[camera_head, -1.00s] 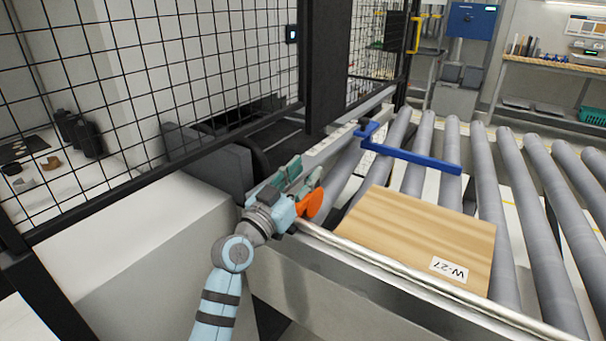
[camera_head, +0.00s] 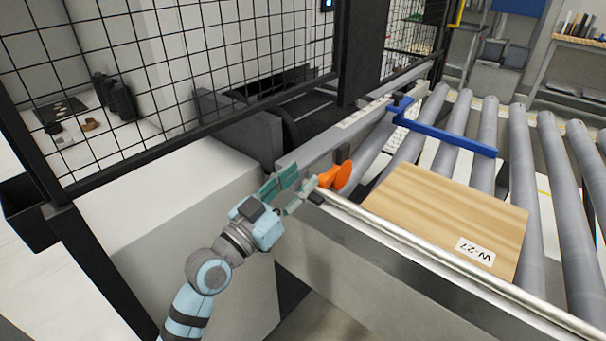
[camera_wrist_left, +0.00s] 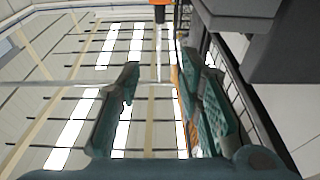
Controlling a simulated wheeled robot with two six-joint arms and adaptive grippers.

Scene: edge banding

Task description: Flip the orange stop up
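The orange stop (camera_head: 338,175) is on the near-left corner of the roller conveyor, beside the metal rail. Its wide end points to the right, its narrow end toward my gripper. My left gripper (camera_head: 290,190) is just left of the stop, its fingers spread and nothing visible between them. In the left wrist view its green finger pads (camera_wrist_left: 160,110) stand wide apart, with ceiling lights behind. An orange part (camera_wrist_left: 161,12) shows at the top there, and a thin orange strip runs behind the right finger; I cannot tell which belongs to the stop. My right gripper is not in view.
A wooden board (camera_head: 445,215) labelled W-27 lies on the rollers, right of the stop. A blue bar (camera_head: 445,138) crosses the rollers behind it. A black mesh fence (camera_head: 200,70) stands behind, and a white cabinet (camera_head: 190,230) is left of the conveyor.

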